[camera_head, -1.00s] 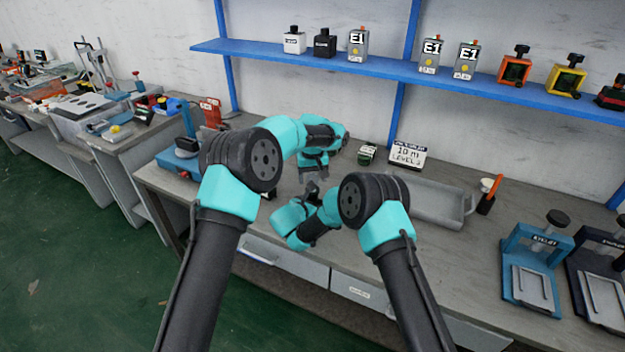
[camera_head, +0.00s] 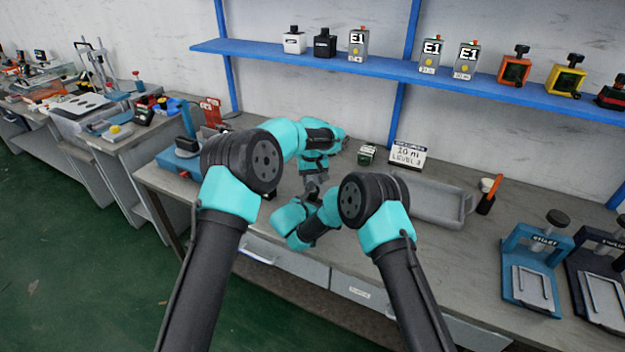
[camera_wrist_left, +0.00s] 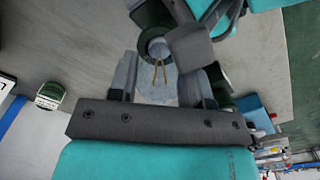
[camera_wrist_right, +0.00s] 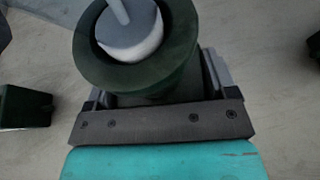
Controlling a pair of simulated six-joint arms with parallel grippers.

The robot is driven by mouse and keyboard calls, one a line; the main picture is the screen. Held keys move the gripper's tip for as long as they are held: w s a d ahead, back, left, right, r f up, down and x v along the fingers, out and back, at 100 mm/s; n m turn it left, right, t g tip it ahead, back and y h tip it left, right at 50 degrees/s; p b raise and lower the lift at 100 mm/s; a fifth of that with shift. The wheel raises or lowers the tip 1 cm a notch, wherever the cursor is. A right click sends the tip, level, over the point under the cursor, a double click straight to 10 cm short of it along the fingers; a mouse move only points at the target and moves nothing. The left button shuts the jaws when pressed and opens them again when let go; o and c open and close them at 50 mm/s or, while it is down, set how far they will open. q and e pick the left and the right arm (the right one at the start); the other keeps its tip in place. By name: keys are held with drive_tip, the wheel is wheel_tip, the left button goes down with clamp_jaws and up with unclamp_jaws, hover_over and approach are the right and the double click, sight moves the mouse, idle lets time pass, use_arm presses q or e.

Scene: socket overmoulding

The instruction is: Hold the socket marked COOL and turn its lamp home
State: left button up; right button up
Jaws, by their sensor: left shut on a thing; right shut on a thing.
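My right gripper (camera_wrist_right: 150,95) is shut on a dark green round socket (camera_wrist_right: 88,45), whose open mouth faces the right wrist camera. A grey-white round part (camera_wrist_right: 130,35) sits inside the socket's ring. My left gripper (camera_wrist_left: 160,82) is shut on a clear lamp (camera_wrist_left: 160,93) with two gold wires inside. In the left wrist view, the lamp's base meets the dark green socket (camera_wrist_left: 150,18); how deep it sits cannot be told. In the head view, my left gripper (camera_head: 315,182) is just above my right gripper (camera_head: 311,194). No COOL marking is legible on the held socket.
Another dark green block (camera_head: 367,154) stands on the bench beside a white sign (camera_head: 408,154). A grey tray (camera_head: 430,200) lies to the right, then a cup with an orange-handled tool (camera_head: 488,195). A blue shelf (camera_head: 470,82) runs behind.

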use_arm(q)
drive_tip(key=shift+m, duration=2.4)
drive_tip(key=o, duration=0.9)
drive_tip(key=shift+o, duration=0.2)
wheel_tip(320, 180, up, 12)
use_arm(e)
drive_tip(key=o, duration=0.8)
